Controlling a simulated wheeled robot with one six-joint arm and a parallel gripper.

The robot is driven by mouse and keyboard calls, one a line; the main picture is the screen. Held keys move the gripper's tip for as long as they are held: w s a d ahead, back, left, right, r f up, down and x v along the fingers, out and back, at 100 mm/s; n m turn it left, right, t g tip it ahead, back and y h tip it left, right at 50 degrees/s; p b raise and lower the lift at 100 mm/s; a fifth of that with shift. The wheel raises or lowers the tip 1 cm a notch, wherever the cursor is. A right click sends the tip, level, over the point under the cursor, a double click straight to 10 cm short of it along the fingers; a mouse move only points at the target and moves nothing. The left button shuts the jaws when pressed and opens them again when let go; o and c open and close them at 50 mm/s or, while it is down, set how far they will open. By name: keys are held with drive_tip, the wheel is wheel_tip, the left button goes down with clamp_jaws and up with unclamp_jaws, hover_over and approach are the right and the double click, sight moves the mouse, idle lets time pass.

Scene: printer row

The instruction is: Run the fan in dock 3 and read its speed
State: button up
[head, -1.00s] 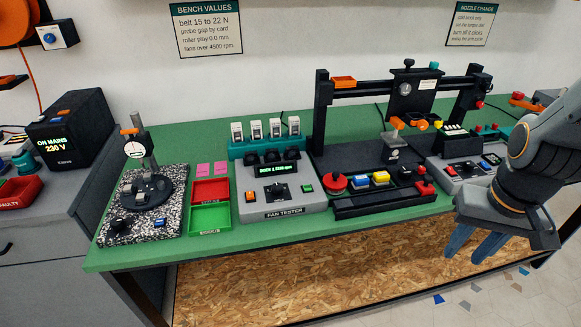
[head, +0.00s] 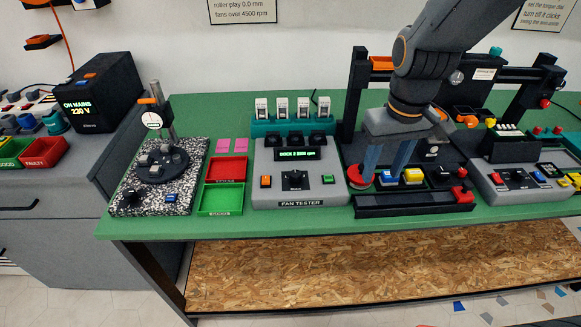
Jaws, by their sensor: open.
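The fan tester (head: 301,190) is a grey box on the green bench. It has an orange button (head: 265,181) at left, a black selector knob (head: 295,179) in the middle and a green button (head: 328,179) at right. Its small display (head: 297,154) shows green text that seems to begin "DOCK 2"; the rest is too small to read surely. Several dark fans (head: 295,139) sit in a row behind the display. My gripper (head: 382,176) is open and empty, with blue fingers pointing down, right of the tester near the red knob.
A red knob (head: 361,176), a blue button (head: 391,177) and a yellow button (head: 413,176) are beside my fingers. A black gantry frame (head: 354,95) rises behind. Red (head: 226,169) and green (head: 222,199) trays lie left of the tester. A dial gauge stand (head: 166,112) stands further left.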

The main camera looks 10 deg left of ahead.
drive_tip(key=w+a+n, duration=0.3)
drive_tip(key=a+n, duration=0.1)
drive_tip(key=a, duration=0.6)
drive_tip(key=n+b, duration=0.1)
drive_tip(key=n, duration=0.2)
hover_over(296, 173)
drive_tip(key=shift+s+r+g, duration=0.1)
drive_tip(key=shift+r+g, duration=0.3)
wheel_tip(296, 173, down, 7)
drive_tip(key=shift+f+p, duration=0.2)
drive_tip(key=shift+p, duration=0.65)
drive_tip(key=c, duration=1)
drive_tip(key=shift+c, duration=0.2)
